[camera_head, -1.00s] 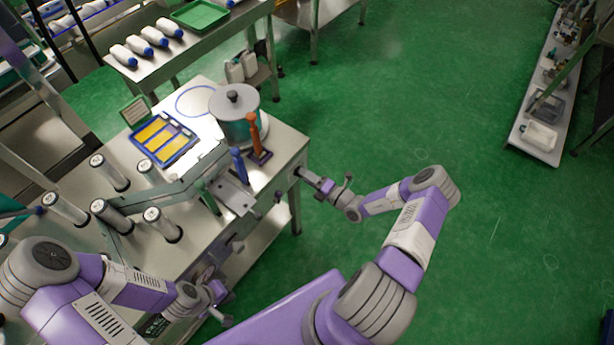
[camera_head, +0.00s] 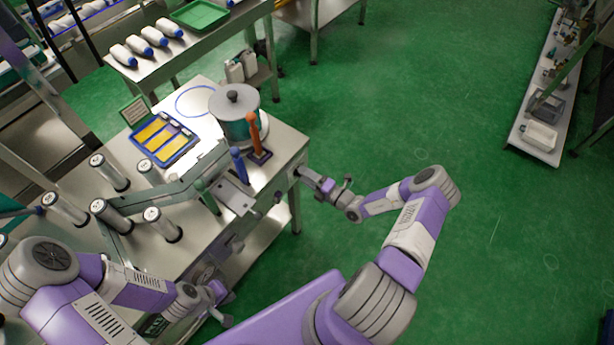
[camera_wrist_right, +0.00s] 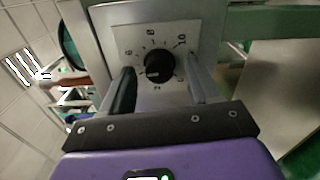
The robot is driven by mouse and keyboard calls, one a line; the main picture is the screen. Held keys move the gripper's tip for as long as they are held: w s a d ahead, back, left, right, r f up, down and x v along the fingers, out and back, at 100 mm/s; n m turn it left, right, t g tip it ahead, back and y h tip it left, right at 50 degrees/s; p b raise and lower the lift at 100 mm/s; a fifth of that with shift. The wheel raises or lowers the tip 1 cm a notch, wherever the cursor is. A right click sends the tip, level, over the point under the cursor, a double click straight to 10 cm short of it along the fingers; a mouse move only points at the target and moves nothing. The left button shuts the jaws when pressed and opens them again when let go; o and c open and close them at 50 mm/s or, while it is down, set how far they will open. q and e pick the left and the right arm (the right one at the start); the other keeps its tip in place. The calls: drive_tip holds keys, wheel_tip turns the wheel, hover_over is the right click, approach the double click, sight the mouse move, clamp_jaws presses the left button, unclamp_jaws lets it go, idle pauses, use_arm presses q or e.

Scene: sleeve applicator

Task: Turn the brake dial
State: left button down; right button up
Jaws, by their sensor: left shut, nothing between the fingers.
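The brake dial (camera_wrist_right: 158,66) is a round black knob on a light plate (camera_wrist_right: 128,40) with printed marks and numbers, seen in the right wrist view. My right gripper (camera_wrist_right: 160,82) is open, with one finger on each side of the dial and visible gaps between. I cannot tell whether the fingertips reach past the knob's face. In the head view my right gripper (camera_head: 308,177) is at the right end of the steel table, and the dial is hidden there. My left gripper (camera_head: 222,306) is shut and empty by the table's front side.
The steel table (camera_head: 287,143) bears a lidded pot (camera_head: 235,112), an orange-handled lever (camera_head: 254,133), a blue tray (camera_head: 184,152) and several upright rollers (camera_head: 109,172). A bench with white bottles (camera_head: 154,36) stands behind. The green floor (camera_head: 440,110) on the right is clear.

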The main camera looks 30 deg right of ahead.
drive_tip(key=v, duration=0.7)
drive_tip(key=shift+s+p, duration=0.3)
drive_tip(key=shift+p, duration=0.1)
idle(0.3)
drive_tip(key=s+a+f+n+g+y, duration=0.1)
drive_tip(key=s+a+n+g+y, duration=0.15)
drive_tip(key=a+n+g, duration=0.45)
drive_tip(key=s+a+n+g+y, duration=0.2)
drive_tip(key=a+n+y, duration=0.25)
drive_tip(key=a, duration=0.45)
drive_tip(key=s+a+n+g+h, duration=0.3)
drive_tip(key=s+n+h, duration=0.2)
drive_tip(key=n, duration=1.2)
drive_tip(key=s+a+n+g+h, duration=0.4)
drive_tip(key=s+n, duration=0.1)
drive_tip(key=n, duration=1.2)
drive_tip(key=shift+s+f+h, duration=0.2)
drive_tip(key=shift+f+h, duration=0.2)
